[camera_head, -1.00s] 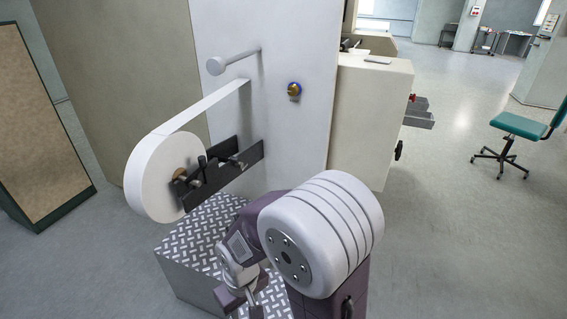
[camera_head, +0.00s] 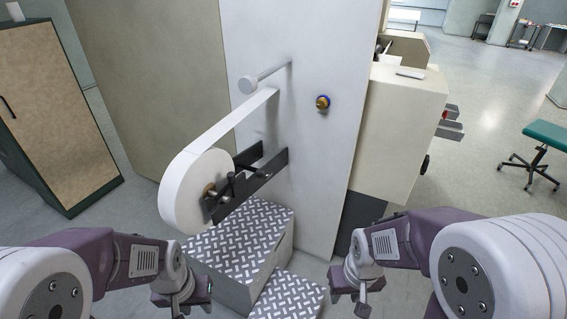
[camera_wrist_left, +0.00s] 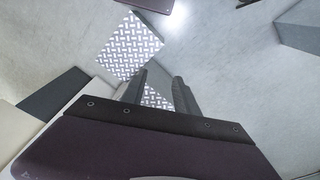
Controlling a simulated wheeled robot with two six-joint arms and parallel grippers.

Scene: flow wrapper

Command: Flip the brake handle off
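A white film roll (camera_head: 187,196) hangs on a dark bracket (camera_head: 262,178) on the machine's pale panel. A small black handle (camera_head: 231,184) stands up by the roll's spindle, which I take to be the brake handle; its exact setting is too small to tell. My left gripper (camera_head: 182,303) is low in front of the machine, below and apart from the roll. In the left wrist view the left gripper (camera_wrist_left: 159,90) has its two fingers apart with nothing between them. My right gripper (camera_head: 349,298) is right of the steps, away from the handle; its fingers are unclear.
Patterned metal steps (camera_head: 240,243) stand under the roll. A brown cabinet (camera_head: 65,110) stands left, a green chair (camera_head: 540,135) right.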

